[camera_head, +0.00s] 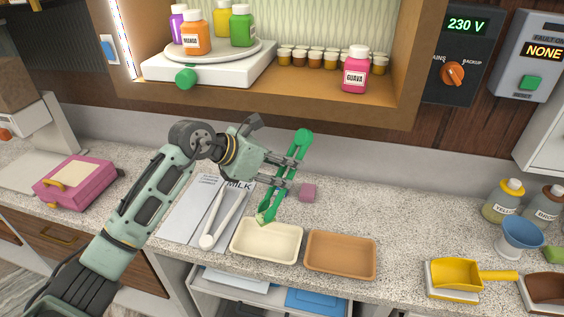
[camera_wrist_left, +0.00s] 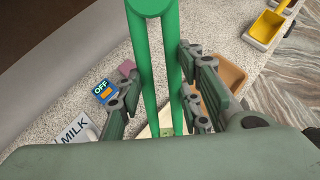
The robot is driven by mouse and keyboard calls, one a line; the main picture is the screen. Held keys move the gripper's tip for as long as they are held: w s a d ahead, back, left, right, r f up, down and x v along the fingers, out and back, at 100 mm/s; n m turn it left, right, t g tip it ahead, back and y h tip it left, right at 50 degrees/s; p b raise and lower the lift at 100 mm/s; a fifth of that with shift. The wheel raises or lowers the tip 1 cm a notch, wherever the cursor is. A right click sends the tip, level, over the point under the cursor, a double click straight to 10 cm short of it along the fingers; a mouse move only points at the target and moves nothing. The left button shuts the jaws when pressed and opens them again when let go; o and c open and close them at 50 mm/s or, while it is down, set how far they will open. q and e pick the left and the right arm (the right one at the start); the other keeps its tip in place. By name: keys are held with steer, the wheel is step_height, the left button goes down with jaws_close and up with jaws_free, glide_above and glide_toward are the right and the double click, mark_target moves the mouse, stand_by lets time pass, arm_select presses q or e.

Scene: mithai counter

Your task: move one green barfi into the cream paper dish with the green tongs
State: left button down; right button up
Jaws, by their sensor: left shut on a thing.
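My left gripper (camera_head: 289,172) is shut on the green tongs (camera_head: 303,140), holding them tilted above the counter with the tips down. The tongs also show large in the left wrist view (camera_wrist_left: 155,60), between the fingers. The tips are at the back rim of the cream paper dish (camera_head: 267,256). A small pale green piece (camera_head: 262,217) shows at the tips, apparently the green barfi; I cannot tell whether it is gripped or touches the dish. The dish is partly hidden in the left wrist view (camera_wrist_left: 152,128). My right gripper is not in view.
An orange-brown dish (camera_head: 341,257) stands right of the cream one. A pink cube (camera_head: 308,192) lies behind. A yellow scoop (camera_head: 456,273) stands right. Bare counter lies behind the brown dish.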

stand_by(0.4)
arm_select(q)
step_height(320, 180, down, 9)
steer(key=b, duration=0.4)
stand_by(0.5)
steer(key=c, duration=1.6)
jaws_free()
steer(key=shift+r, duration=0.1)
step_height(320, 180, up, 10)
steer(key=p, duration=0.4)
steer(key=shift+p, duration=0.35)
steer(key=shift+o, duration=0.2)
